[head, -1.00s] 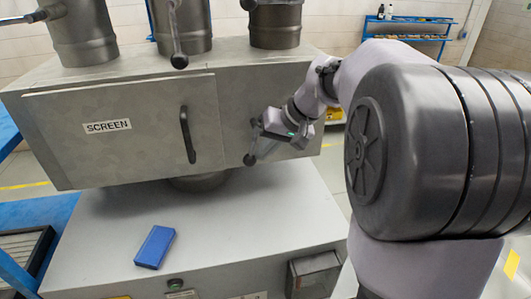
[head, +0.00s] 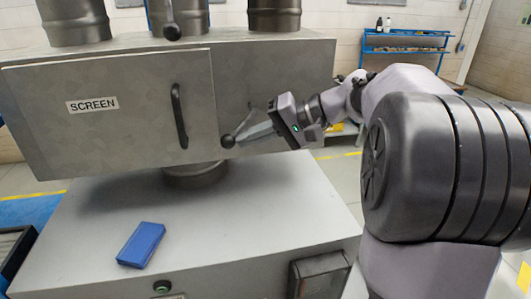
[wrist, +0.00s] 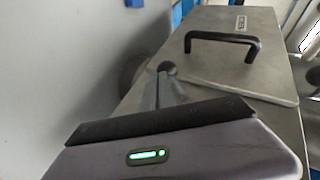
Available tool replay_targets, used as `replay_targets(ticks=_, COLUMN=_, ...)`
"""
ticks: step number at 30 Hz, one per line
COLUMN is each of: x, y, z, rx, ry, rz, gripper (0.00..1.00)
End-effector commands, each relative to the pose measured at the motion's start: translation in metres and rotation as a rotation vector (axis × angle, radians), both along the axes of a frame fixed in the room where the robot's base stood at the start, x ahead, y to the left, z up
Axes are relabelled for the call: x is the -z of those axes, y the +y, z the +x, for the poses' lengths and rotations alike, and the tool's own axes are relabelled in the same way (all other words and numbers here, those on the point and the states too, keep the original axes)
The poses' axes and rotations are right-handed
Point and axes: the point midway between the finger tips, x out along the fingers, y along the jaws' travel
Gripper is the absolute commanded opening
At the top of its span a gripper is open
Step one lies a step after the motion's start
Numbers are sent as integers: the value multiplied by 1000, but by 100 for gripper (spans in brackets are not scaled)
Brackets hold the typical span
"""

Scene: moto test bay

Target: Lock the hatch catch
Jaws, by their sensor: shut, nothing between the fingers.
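The grey hatch (head: 120,120) with a SCREEN label and a black handle (head: 180,115) lies against the front of the metal box. The hatch also shows in the wrist view (wrist: 215,72). The dark ball knob of the hatch catch (head: 228,141) is at the hatch's right edge, low down; it also shows in the wrist view (wrist: 167,68). My gripper (head: 248,134) is shut and empty, with its fingertips close to the knob from the right. I cannot tell whether they touch. Most of the catch's arm is hidden behind my gripper.
A blue block (head: 141,245) lies on the grey base top below the box. Metal pipes (head: 275,15) stand on the box. A dark box (head: 320,275) is on the base's front right. A blue shelf (head: 400,40) stands far back. The base top is otherwise clear.

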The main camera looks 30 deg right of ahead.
Motion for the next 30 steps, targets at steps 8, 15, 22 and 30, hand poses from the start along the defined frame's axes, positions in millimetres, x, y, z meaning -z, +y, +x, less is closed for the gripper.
replay_targets(ticks=8, x=4, y=13, z=4, rx=-1, ry=-71, rz=252, gripper=0)
replay_targets(ticks=15, x=-6, y=22, z=6, rx=-1, ry=-129, rz=453, gripper=0)
replay_targets(ticks=22, x=-17, y=28, z=8, rx=-2, ry=-173, rz=602, gripper=0)
replay_targets(ticks=30, x=-25, y=31, z=9, rx=-3, ry=-178, rz=618, gripper=0)
